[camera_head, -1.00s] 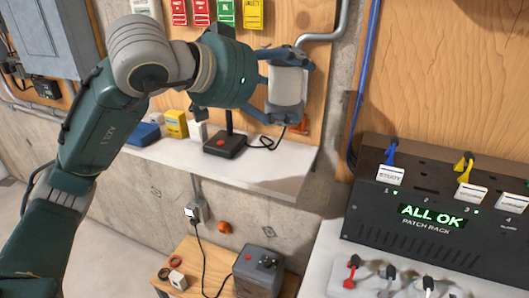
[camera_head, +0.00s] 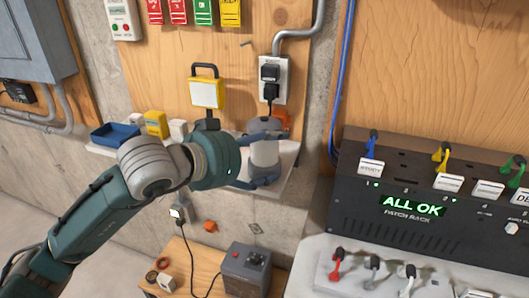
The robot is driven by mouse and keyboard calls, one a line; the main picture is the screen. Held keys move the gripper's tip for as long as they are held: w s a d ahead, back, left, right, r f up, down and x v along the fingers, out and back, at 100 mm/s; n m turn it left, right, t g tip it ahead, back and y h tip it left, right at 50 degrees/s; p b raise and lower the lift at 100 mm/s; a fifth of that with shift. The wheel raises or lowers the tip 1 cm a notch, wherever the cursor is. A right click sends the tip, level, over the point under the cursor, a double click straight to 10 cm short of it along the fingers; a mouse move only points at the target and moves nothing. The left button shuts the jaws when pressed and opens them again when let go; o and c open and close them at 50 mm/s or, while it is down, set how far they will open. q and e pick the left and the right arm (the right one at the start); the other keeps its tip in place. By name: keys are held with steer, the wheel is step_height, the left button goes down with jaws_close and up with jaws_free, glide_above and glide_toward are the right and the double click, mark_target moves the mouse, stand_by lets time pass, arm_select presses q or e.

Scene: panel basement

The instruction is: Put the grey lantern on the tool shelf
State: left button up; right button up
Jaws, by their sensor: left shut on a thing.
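The grey lantern (camera_head: 264,153) is upright between the fingers of my left gripper (camera_head: 277,158), at the right end of the tool shelf (camera_head: 287,160). My left gripper is shut on it from the left side, one finger high and one low. The lantern appears at about shelf height; I cannot tell whether its base touches the shelf. My forearm and gripper hide much of the shelf's middle and front edge. My right gripper is not in view.
A yellow work light (camera_head: 207,93) stands behind my wrist. A blue tray (camera_head: 115,134), a yellow box (camera_head: 156,124) and a white box (camera_head: 178,130) sit on the shelf's left. An orange item (camera_head: 282,118) is behind the lantern. The patch rack (camera_head: 430,215) stands right.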

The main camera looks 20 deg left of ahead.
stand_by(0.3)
arm_select(q)
steer(key=shift+f, duration=0.15)
steer(key=o, duration=1.9)
steer(key=shift+c, duration=0.2)
steer(key=shift+o, duration=0.4)
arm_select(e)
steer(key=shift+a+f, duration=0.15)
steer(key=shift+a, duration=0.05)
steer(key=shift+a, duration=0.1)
